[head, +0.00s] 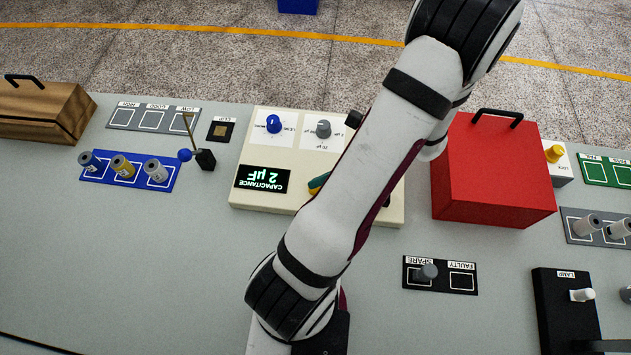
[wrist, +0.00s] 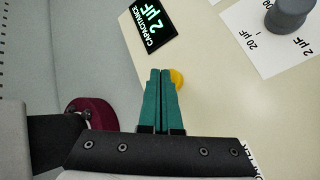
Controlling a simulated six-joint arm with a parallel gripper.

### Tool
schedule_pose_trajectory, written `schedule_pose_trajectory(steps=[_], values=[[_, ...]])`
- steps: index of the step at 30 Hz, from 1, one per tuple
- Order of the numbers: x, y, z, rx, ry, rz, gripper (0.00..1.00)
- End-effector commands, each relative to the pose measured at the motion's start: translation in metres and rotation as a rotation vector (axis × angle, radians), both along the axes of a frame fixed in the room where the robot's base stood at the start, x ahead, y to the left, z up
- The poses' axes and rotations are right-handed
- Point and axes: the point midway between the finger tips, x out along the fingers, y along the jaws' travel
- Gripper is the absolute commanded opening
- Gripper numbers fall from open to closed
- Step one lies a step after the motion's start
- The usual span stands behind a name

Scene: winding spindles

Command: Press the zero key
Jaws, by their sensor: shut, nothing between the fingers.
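The cream capacitance meter (head: 245,205) stands mid-table in the head view, its display (head: 262,179) reading 2 µF. It also fills much of the wrist view (wrist: 215,120). A round yellow key (wrist: 179,79) on its face shows partly behind my fingertips; no label on it is readable. My gripper (wrist: 160,72) is shut and empty, its teal fingers over the meter beside the display, overlapping the key in the picture. I cannot tell whether they touch it. In the head view my arm hides most of my gripper; only a bit of teal (head: 317,183) shows.
The meter's blue knob (head: 273,124) and grey knob (head: 323,128) stand at its far side. A blue tray (head: 105,176) with several cylinders and a dark clip block (head: 206,160) lie left. A red box (head: 490,175) stands right. A black spare/faulty tray (head: 440,288) lies nearer.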

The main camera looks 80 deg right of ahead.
Motion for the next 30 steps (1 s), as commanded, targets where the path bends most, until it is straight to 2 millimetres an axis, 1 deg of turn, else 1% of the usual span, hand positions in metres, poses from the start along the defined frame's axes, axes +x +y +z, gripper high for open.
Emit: schedule_pose_trajectory(steps=[30], values=[[-0.0001,-0.0003,-0.0092,0.000,0.001,-0.001,0.00]])
